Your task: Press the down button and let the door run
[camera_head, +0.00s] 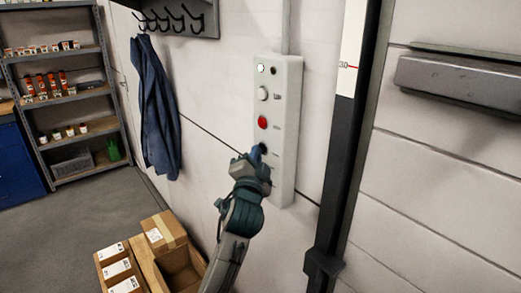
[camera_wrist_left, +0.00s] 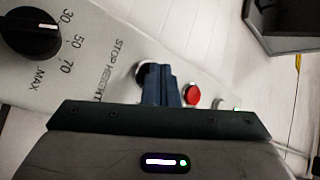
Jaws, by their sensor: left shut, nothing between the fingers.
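The pale control box (camera_head: 288,140) is on the wall in the head view. It carries a lit green lamp (camera_head: 261,69), a white button (camera_head: 263,93) and a red button (camera_head: 262,122). A dark round button (camera_wrist_left: 141,72) shows in the left wrist view, partly behind my fingers. My left gripper (camera_head: 257,152) is shut and empty, its fingertips at this lowest button; they show in the left wrist view (camera_wrist_left: 161,73). I cannot tell whether it is pressed in. The panelled door (camera_head: 450,180) is at the right. My right gripper is not in view.
A black stop-height knob (camera_wrist_left: 32,32) is beside the buttons. A dark upright rail (camera_head: 340,160) stands right of the box. Cardboard boxes (camera_head: 165,236) are on the floor below. A blue coat (camera_head: 153,105) hangs left; shelves (camera_head: 70,100) stand farther back.

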